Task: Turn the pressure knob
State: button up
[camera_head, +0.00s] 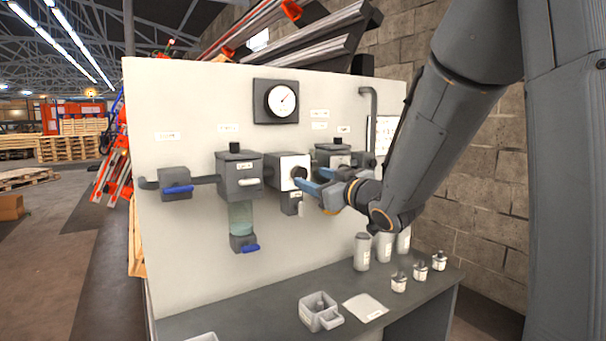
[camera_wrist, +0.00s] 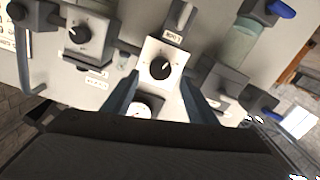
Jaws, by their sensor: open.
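The pressure knob (camera_head: 299,172) looks like a round black dial on the front of a white block (camera_head: 282,170) in the panel's pipe line. In the wrist view the black knob (camera_wrist: 160,67) shows a white pointer mark, on the white block (camera_wrist: 151,48). My gripper (camera_head: 314,180) is open in front of the block. In the wrist view its two blue-grey fingers (camera_wrist: 159,80) stand on either side of the block, with the knob between and slightly beyond the tips. I see no finger touching the knob. In the head view the fingers partly hide the block's right side.
A pressure gauge (camera_head: 282,101) is above. A grey unit with a clear bowl (camera_head: 241,217) is left; another grey unit (camera_head: 333,155) is right, partly behind my gripper. A small grey piece (camera_head: 291,204) hangs below the block. The bench (camera_head: 240,322) holds bottles and a small bin (camera_head: 318,313).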

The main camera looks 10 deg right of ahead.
aim_at(301, 175)
jog(key=p+x, duration=0.1)
jog(key=x, duration=0.4)
jog(key=shift+w+a, duration=0.15)
jog(key=shift+w, duration=0.15)
jog(key=shift+c, duration=0.5)
jog(key=c, duration=1)
jog(key=shift+n+b, duration=0.3)
jog(key=shift+b, duration=0.15)
jog(key=n+b, duration=0.2)
jog(key=shift+f+n+b, duration=0.15)
jog(key=shift+n+b, duration=0.25)
jog(key=n+b, duration=0.4)
jog(key=shift+n, duration=0.3)
